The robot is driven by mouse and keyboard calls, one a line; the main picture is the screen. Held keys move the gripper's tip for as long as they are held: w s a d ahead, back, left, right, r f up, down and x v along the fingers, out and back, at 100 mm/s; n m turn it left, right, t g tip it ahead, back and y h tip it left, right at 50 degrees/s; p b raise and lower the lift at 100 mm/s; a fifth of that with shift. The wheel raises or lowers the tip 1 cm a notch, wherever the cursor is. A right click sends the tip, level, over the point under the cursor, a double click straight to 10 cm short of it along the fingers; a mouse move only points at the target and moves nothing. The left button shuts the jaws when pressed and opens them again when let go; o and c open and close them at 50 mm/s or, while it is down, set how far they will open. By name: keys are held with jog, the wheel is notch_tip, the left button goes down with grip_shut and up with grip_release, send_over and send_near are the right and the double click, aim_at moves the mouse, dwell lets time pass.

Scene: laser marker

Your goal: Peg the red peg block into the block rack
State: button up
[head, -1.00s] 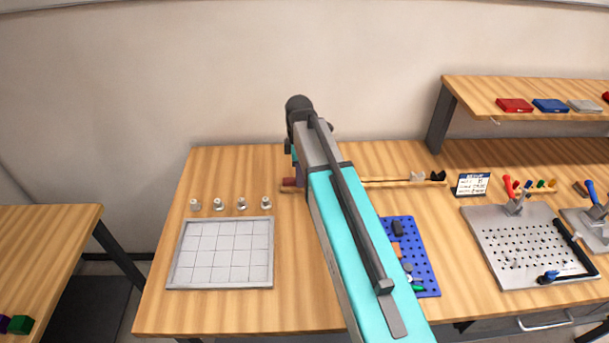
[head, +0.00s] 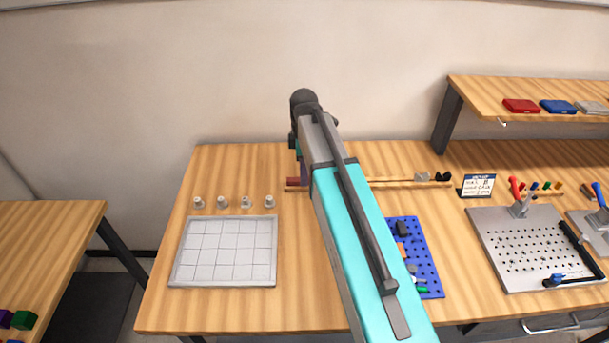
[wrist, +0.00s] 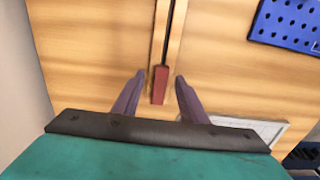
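The red peg block (wrist: 160,85) is at the near end of a long thin wooden rack (wrist: 174,40) in the wrist view. In the head view, the red block (head: 293,182) shows at the left end of the rack (head: 400,183), just left of my arm. Whether its peg is seated in the rack cannot be told. My gripper (wrist: 158,82) is open, with its two purple fingers apart on either side of the block and gaps showing on both sides. In the head view my arm hides most of the gripper and part of the rack.
A white gridded plate (head: 225,250) lies at the left, with several small metal pieces (head: 245,202) behind it. A blue pegboard (head: 425,262) with parts is right of my arm. A sign (head: 477,186) and a grey perforated plate (head: 530,250) stand farther right.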

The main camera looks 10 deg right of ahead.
notch_tip(320, 180, up, 12)
jog(key=b, duration=0.2)
jog(key=shift+r, duration=0.15)
dwell(0.5)
jog(key=shift+s+r, duration=0.1)
dwell(0.5)
notch_tip(320, 180, up, 10)
jog(key=p, duration=0.9)
jog(key=shift+p, duration=0.3)
